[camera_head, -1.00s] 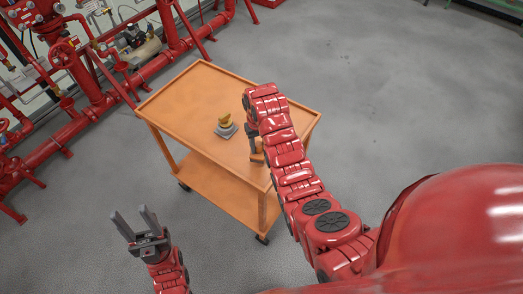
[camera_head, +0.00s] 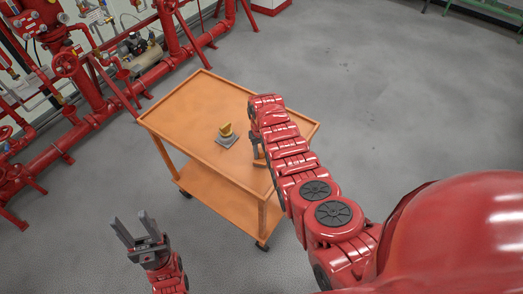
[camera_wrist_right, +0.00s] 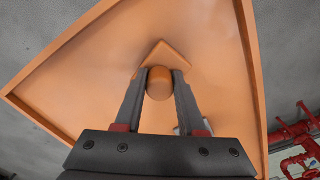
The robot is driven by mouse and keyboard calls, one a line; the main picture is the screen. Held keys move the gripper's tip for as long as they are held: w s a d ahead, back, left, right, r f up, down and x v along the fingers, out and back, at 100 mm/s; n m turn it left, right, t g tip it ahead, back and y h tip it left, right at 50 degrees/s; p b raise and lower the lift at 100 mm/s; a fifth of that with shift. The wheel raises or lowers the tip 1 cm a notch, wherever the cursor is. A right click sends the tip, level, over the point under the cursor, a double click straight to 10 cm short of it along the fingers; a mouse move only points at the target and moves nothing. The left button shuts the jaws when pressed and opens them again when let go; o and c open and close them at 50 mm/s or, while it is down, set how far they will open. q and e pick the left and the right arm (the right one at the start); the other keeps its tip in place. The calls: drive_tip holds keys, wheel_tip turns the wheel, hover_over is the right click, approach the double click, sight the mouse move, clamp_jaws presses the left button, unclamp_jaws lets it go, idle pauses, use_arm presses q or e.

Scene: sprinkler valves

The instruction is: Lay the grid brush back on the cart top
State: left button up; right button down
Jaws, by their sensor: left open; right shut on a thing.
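The cart top (camera_head: 192,107) is an orange tray with a low rim, in the middle of the head view. My right gripper (camera_head: 256,146) is over its right part, largely hidden by my arm. In the right wrist view this gripper (camera_wrist_right: 160,74) is shut on the round handle of the orange grid brush (camera_wrist_right: 164,55). The brush's flat, square-cornered head points toward the cart top. A bit of the brush (camera_head: 260,161) shows below the gripper in the head view. I cannot tell whether it touches the top. My left gripper (camera_head: 130,218) is open and empty, left of the cart.
A yellow piece on a grey square base (camera_head: 227,134) stands on the cart top, left of my right gripper. The cart has a lower shelf (camera_head: 215,194). Red pipes and valves (camera_head: 90,90) line the left. The grey floor (camera_head: 390,100) is clear on the right.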

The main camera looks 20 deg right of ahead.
drive_tip(key=shift+f, duration=0.15)
drive_tip(key=shift+f, duration=0.15)
drive_tip(key=c, duration=0.5)
unclamp_jaws()
